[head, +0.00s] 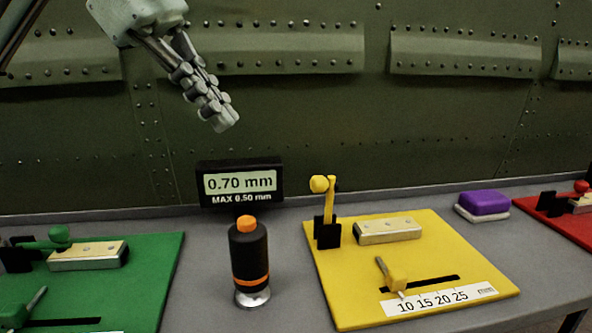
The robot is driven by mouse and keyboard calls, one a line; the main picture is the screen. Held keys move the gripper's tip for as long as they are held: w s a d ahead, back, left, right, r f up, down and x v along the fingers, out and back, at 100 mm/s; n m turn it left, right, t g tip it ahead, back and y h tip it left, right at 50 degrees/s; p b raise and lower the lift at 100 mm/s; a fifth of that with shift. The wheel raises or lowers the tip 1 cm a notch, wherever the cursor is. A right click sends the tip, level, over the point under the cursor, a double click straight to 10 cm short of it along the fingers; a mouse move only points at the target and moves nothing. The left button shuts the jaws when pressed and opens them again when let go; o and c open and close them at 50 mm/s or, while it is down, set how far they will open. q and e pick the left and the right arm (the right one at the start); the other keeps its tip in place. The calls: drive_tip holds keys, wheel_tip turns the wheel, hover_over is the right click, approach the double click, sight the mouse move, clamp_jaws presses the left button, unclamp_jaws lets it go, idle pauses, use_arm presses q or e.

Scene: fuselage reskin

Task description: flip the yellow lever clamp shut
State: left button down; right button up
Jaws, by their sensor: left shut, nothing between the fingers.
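The yellow lever clamp (330,201) stands on a black bracket at the back left of the yellow board (345,285). Its lever points up, with a round yellow knob at the top left. A pale metal block (389,230) lies to the right of the bracket. My left gripper (223,121) hangs in the air at the upper left of the clamp, in front of the green riveted wall. It is shut and empty, its fingers pointing down and right, apart from the clamp. My right gripper is not in the head view.
A black bottle (248,255) with an orange cap stands left of the yellow board. A display (240,183) behind it reads 0.70 mm. A green board (150,265) lies left, a red board (558,222) right. A purple block (484,203) lies at the back right.

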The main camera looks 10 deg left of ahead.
use_arm(q)
drive_tip(key=n, duration=0.1)
drive_tip(key=a+n, duration=0.1)
drive_tip(key=n, duration=0.1)
drive_tip(key=r+n, duration=0.1)
drive_tip(key=shift+w+a+h, duration=0.2)
drive_tip(key=shift+w+h, duration=0.1)
drive_tip(key=shift+w, duration=0.1)
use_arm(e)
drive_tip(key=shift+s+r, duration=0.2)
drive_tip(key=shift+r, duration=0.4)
use_arm(q)
drive_tip(key=w+d+r+x, duration=0.1)
drive_tip(key=x, duration=1.2)
drive_tip(key=shift+d, duration=0.5)
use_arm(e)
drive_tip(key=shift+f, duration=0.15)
use_arm(q)
drive_tip(key=shift+r, duration=0.15)
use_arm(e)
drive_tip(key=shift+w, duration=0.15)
use_arm(q)
drive_tip(key=shift+w+d, duration=0.1)
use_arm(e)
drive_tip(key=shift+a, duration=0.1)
use_arm(q)
drive_tip(key=shift+w+d+r, duration=0.1)
drive_tip(key=shift+d+r, duration=0.1)
